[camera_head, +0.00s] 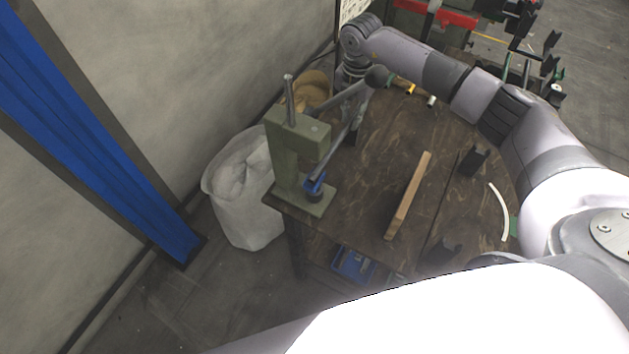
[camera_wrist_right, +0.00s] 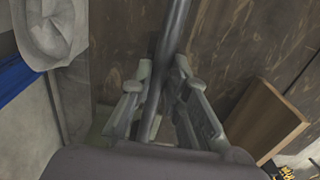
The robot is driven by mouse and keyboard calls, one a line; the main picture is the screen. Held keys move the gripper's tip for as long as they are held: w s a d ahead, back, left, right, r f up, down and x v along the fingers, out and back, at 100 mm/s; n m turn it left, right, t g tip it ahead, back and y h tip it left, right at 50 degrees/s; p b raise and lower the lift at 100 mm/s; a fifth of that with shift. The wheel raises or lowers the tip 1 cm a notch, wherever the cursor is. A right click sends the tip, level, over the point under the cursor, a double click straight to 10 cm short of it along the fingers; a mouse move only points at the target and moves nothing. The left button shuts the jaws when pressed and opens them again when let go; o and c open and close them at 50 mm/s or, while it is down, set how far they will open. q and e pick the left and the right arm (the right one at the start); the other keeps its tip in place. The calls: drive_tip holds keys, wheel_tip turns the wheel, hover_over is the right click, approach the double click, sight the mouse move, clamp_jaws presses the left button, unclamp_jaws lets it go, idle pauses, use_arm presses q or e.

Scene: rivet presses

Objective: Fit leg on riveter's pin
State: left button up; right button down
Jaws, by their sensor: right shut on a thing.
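The green riveter (camera_head: 297,150) stands at the left edge of the round wooden table. A blue part (camera_head: 314,184) sits low at its front, above its base. The leg is a slim grey metal tube (camera_head: 343,135) slanting down toward that blue part. I cannot tell whether its lower end is around the pin or beside it. My right gripper (camera_wrist_right: 160,85) is shut on the leg (camera_wrist_right: 172,40), which runs between its two fingers in the wrist view. My left gripper is out of view.
A wooden board (camera_head: 408,195) stands on the table to the right of the riveter, also seen in the wrist view (camera_wrist_right: 265,120). Black brackets (camera_head: 473,160) and a white curved strip (camera_head: 498,211) lie farther right. A white bag (camera_head: 240,190) stands beside the table at left.

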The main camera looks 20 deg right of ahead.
drive_tip(key=shift+r, duration=0.1)
drive_tip(key=shift+r+p, duration=0.95)
drive_tip(key=shift+r, duration=0.3)
drive_tip(key=shift+s+d, duration=0.1)
drive_tip(key=shift+s, duration=0.05)
drive_tip(key=shift+f+b, duration=0.8)
drive_tip(key=shift+f, duration=0.6)
idle(0.8)
drive_tip(key=shift+r, duration=0.25)
drive_tip(key=shift+r+p, duration=1)
drive_tip(key=shift+r, duration=0.15)
drive_tip(key=c, duration=1.5)
unclamp_jaws()
drive_tip(key=shift+o, duration=0.2)
